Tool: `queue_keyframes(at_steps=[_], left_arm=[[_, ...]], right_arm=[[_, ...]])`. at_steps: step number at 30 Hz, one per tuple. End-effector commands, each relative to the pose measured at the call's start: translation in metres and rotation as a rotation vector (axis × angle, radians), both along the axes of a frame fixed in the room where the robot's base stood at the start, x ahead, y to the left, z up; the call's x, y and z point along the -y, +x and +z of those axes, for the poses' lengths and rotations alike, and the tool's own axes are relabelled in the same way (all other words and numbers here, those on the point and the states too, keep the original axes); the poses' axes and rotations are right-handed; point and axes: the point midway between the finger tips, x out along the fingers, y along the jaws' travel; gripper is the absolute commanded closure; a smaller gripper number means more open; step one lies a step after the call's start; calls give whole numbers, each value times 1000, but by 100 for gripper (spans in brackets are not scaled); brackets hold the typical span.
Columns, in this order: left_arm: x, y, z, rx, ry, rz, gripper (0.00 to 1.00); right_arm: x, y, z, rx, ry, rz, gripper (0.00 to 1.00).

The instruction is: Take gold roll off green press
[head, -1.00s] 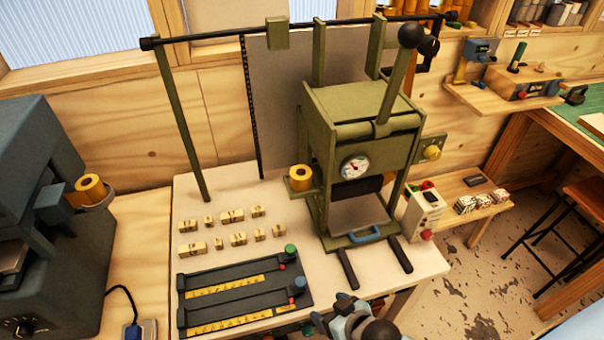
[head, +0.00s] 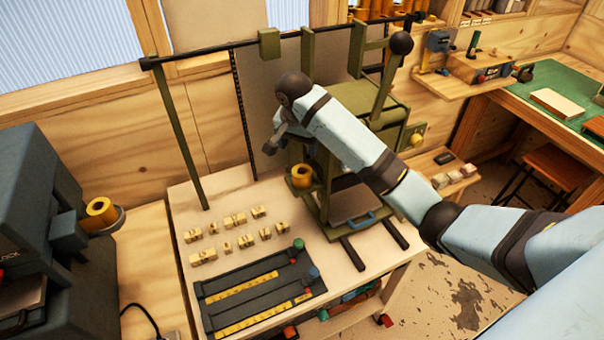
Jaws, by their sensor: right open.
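The green press (head: 327,200) stands on the pale table, largely hidden behind my right arm. A gold roll (head: 302,177) sits upright on a small bracket at the press's left side. My right gripper (head: 270,148) hangs from the dark wrist, above and a little left of the gold roll in the picture. It is open, with nothing seen in it, and looks apart from the roll. My left gripper is not in view.
Another gold roll (head: 101,211) rests on a holder of the dark machine (head: 40,200) at left. Several type blocks (head: 233,220) and a black ruled tray (head: 255,292) lie in front.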

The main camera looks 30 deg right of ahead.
Motion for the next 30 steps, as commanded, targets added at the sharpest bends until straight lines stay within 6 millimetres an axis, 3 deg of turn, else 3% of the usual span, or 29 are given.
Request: queue_keyframes(at_steps=[3, 8, 13, 17, 20, 30], left_arm=[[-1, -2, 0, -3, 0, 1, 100], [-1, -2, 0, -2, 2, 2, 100], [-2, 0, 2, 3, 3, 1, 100], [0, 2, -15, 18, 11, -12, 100], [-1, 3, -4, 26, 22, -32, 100], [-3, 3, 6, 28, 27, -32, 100]], right_arm=[[1, 4, 7, -9, -4, -26, 28], [0, 6, -2, -2, 2, -24, 28], [3, 5, -20, -14, 1, -28, 28], [9, 7, -53, -12, -7, -27, 28], [12, 9, -61, -15, -9, -28, 28], [15, 12, -90, -14, -8, -27, 28]])
